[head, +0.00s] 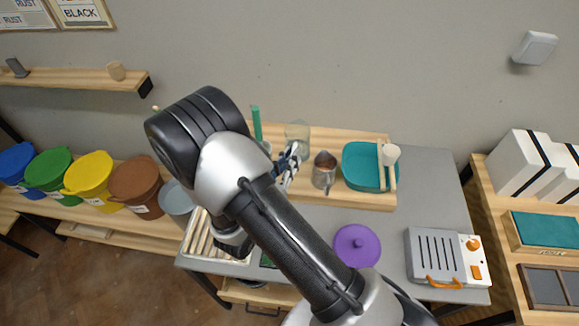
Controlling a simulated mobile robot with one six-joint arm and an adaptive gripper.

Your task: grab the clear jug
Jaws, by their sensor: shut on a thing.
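The clear jug (298,133) is a see-through vessel on the wooden board at the back of the grey table. My gripper (291,160) is at its near side, with the fingers partly hidden by my arm. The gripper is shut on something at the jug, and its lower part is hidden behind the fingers. I cannot tell whether the jug is lifted off the board.
A metal pitcher (324,171) stands close to the right of the gripper. A teal basin (364,166) with a pale tool is further right. A green upright item (257,123) is left of the jug. A purple lid (357,245) and a grey appliance (434,254) are nearer.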

